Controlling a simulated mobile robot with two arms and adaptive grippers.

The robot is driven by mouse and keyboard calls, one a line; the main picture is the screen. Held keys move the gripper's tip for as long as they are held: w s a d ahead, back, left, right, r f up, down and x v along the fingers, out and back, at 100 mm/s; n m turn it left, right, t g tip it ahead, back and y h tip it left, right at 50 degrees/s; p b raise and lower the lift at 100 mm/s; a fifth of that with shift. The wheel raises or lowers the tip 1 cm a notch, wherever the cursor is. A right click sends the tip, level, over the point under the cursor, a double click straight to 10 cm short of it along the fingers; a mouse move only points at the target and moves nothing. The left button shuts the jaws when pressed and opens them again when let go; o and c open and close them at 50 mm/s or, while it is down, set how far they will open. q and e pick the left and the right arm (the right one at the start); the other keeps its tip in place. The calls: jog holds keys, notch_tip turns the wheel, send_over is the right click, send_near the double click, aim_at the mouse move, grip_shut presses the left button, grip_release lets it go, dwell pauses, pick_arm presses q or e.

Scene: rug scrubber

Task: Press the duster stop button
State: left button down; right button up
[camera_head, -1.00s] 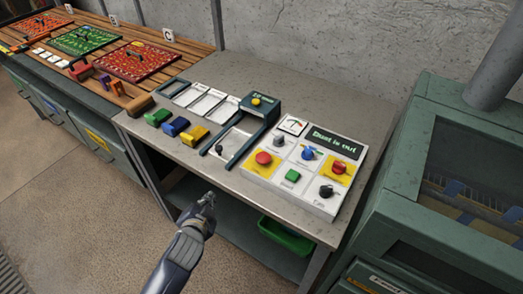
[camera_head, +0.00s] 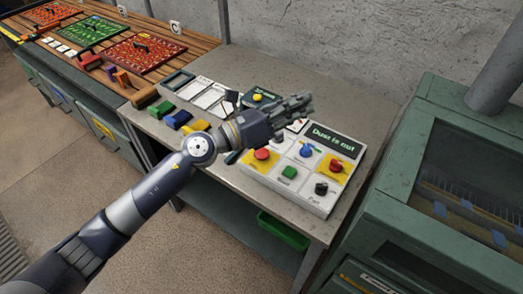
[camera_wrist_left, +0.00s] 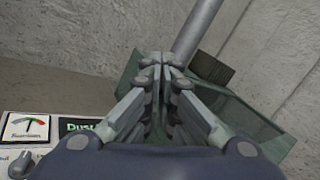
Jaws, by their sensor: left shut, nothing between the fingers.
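Labels are too small to read. My left gripper (camera_head: 303,102) is shut and empty above the panel's far edge, hiding part of it. In the left wrist view its fingers (camera_wrist_left: 165,66) meet, with the gauge (camera_wrist_left: 27,127) at lower left. My right gripper is not in view.
Green, blue and yellow blocks (camera_head: 193,126) and a device with a yellow button (camera_head: 258,97) are left of the panel. A green cabinet (camera_head: 378,217) stands to the right. A concrete wall (camera_head: 340,50) is behind. A green bin (camera_head: 284,231) is below.

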pick_arm(q)
jog(key=w+a+f+m+g+y, duration=0.3)
jog(key=a+f+m+y, duration=0.5)
jog(key=m, duration=0.4)
jog(key=shift+w+a+f+m+g+y+p, duration=0.15)
jog(key=shift+w+f+m+g+y+p, duration=0.25)
jog(key=shift+w+y, duration=0.45)
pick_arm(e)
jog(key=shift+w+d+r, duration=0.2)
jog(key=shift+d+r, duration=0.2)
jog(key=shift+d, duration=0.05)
pick_arm(q)
jog(key=shift+s, duration=0.1)
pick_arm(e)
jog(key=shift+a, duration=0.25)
pick_arm(q)
jog(key=b, duration=0.4)
send_over(263, 155)
notch_tip(263, 155, down, 8)
jog(key=shift+r, duration=0.1)
jog(key=shift+f, duration=0.5)
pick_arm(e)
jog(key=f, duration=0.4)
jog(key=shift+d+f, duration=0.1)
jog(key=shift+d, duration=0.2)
